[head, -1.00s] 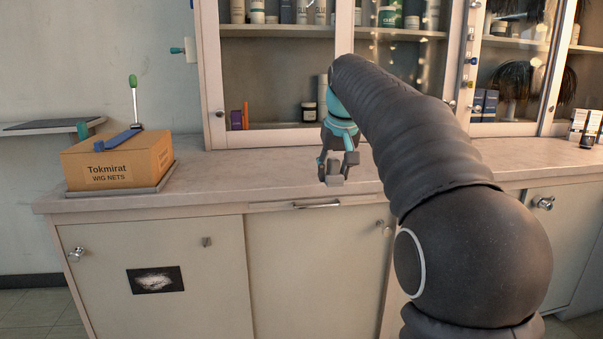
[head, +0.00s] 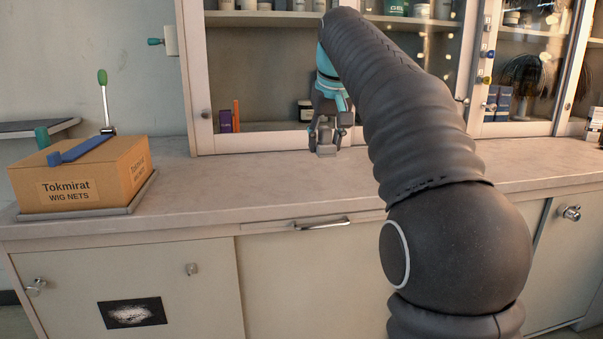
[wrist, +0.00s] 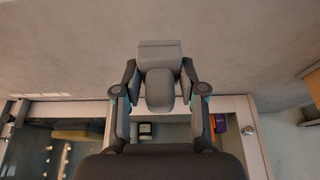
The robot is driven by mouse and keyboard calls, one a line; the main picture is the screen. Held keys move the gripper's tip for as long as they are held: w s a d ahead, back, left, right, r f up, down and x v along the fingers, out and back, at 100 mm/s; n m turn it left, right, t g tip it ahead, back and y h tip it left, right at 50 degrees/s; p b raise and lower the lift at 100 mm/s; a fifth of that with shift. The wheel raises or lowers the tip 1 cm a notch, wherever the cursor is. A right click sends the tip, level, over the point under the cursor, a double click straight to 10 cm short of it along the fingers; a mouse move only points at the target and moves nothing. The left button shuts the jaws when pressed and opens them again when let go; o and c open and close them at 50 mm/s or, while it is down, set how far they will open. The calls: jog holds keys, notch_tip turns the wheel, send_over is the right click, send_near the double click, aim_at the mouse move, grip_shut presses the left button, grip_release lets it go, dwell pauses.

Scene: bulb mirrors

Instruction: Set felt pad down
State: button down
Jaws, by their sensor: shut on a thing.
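My gripper (head: 327,137) points down over the countertop, close in front of the wall cabinet, in the head view. It is shut on the grey felt pad (head: 326,150). In the wrist view the pad (wrist: 160,88) is a rounded grey block with a wider, flat-edged part, held between the two fingers (wrist: 160,100). The pad is over or on the pale countertop (head: 250,185); I cannot tell if its underside touches.
The glass cabinet (head: 265,140) with jars stands behind my gripper. The counter between box and gripper is clear.

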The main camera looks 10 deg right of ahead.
send_over(302, 181)
jog(key=s, duration=0.1)
notch_tip(302, 181, down, 6)
jog(key=shift+s+r, duration=0.15)
jog(key=shift+r, duration=0.1)
jog(key=shift+f+b, duration=0.75)
jog(key=shift+f, duration=1.25)
jog(key=shift+f, duration=0.15)
jog(key=c, duration=0.7)
grip_release()
jog(key=shift+o, duration=0.2)
jog(key=p+v, duration=0.3)
jog(key=v, duration=0.9)
